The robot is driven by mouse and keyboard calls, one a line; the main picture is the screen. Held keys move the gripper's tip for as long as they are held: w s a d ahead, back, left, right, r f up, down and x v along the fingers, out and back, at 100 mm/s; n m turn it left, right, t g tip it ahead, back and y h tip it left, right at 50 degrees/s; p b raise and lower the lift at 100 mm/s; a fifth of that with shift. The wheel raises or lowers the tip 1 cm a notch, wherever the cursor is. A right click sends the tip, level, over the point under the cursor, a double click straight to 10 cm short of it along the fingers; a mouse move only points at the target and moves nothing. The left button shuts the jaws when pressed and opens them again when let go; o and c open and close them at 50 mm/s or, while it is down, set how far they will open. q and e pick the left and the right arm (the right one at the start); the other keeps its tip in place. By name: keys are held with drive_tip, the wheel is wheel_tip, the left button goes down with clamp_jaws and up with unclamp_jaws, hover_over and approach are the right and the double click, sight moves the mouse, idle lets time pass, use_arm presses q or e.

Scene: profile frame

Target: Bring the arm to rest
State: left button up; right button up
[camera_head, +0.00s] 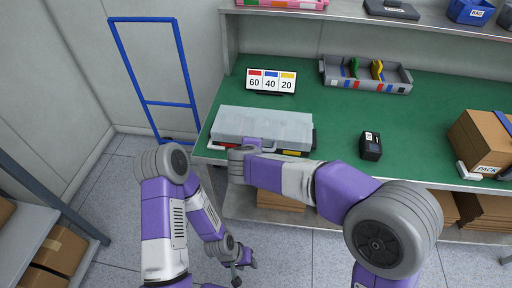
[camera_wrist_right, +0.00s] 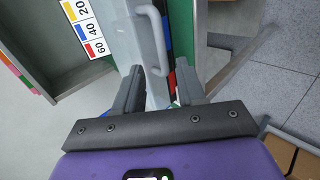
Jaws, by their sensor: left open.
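My left gripper (camera_head: 240,274) hangs low over the floor in front of the table, small in the head view, open with nothing seen in it. My right arm reaches across to the left. Its wrist hides its gripper in the head view. In the right wrist view my right gripper (camera_wrist_right: 158,90) has its fingers apart, with the edge of a grey case between or just beyond them. That case (camera_head: 262,124) has a translucent lid and lies at the table's front left. Its handle (camera_wrist_right: 156,38) shows in the wrist view. I cannot tell whether the fingers touch it.
The green table (camera_head: 310,110) carries a number sign (camera_head: 271,81), a grey bin (camera_head: 366,76), a black device (camera_head: 371,146) and a cardboard box (camera_head: 482,140). A blue frame (camera_head: 150,60) stands by the wall. A shelf with boxes (camera_head: 55,250) is at lower left.

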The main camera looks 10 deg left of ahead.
drive_tip(key=shift+v, duration=1.2)
drive_tip(key=shift+f, duration=0.1)
drive_tip(key=s+d+f+m+g+p, duration=0.1)
drive_tip(key=s+d+f+m+g, duration=0.15)
drive_tip(key=f, duration=0.35)
drive_tip(key=s+d+f+m+g+y+p, duration=0.1)
drive_tip(key=s+d+f+g, duration=0.1)
drive_tip(key=d+f+g, duration=0.3)
drive_tip(key=s+d+f+m+p, duration=0.1)
drive_tip(key=s+d+f+m, duration=0.15)
drive_tip(key=f, duration=0.45)
drive_tip(key=s+d+f+m+g+y+p, duration=0.1)
drive_tip(key=s+d+f+m+p, duration=0.3)
drive_tip(key=s+d+f+m, duration=0.6)
drive_tip(key=s+d+m+y, duration=0.1)
drive_tip(key=s+m, duration=0.2)
drive_tip(key=m, duration=0.2)
drive_tip(key=shift+s+f+g+y, duration=0.3)
drive_tip(key=shift+f+g, duration=0.05)
drive_tip(key=shift+f, duration=0.05)
